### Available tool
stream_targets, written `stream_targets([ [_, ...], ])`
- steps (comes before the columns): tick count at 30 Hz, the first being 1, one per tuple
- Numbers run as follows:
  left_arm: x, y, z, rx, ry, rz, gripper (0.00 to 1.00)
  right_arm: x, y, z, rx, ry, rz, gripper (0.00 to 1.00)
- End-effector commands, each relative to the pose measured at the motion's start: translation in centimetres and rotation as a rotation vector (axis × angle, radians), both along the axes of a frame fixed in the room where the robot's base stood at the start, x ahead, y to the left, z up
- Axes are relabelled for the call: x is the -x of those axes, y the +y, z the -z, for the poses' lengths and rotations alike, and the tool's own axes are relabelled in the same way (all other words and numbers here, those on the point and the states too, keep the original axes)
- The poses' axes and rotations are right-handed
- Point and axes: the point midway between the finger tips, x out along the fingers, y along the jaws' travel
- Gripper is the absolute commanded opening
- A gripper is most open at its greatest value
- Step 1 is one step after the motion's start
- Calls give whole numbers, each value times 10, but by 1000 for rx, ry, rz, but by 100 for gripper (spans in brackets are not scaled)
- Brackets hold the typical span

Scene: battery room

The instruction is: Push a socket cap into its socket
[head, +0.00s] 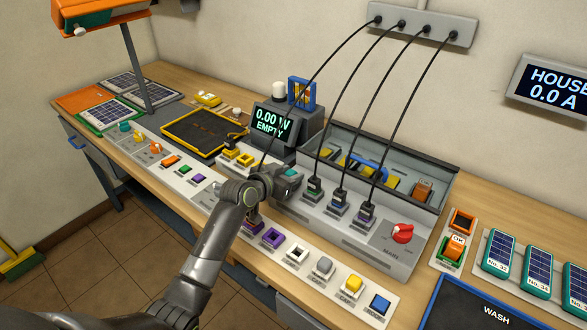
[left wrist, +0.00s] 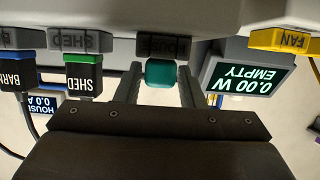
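A small teal block (left wrist: 161,74), which looks like the socket cap, sits between the fingers of my left gripper (left wrist: 160,82) in the left wrist view. The fingers appear closed on its two sides. It lies right against or just in front of the dark piece marked HOUSE (left wrist: 164,46); I cannot tell how far in it is. In the head view my left gripper (head: 289,180) is at the left end of the grey socket panel (head: 385,258), with a bit of teal (head: 291,171) at its tip. The gripper hides the socket there. My right gripper is not in view.
Plugs marked SHED (left wrist: 82,73) and BARN (left wrist: 16,78) stand beside the HOUSE place. Black cables (head: 340,100) hang from a wall strip (head: 425,24) close to my gripper. A display (head: 272,124) reads 0.00 W EMPTY. A red knob (head: 402,233) is on the panel's right.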

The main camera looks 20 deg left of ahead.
Motion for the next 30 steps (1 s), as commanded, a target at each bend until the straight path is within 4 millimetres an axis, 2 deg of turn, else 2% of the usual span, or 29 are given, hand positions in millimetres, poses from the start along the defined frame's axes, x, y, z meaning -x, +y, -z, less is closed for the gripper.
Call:
stream_targets([
  [1,4,2,-5,-1,1,-1,36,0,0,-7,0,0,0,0],
  [9,23,8,-12,0,0,0,36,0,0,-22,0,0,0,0],
  [30,72,26,-29,-1,1,0,36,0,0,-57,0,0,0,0],
])
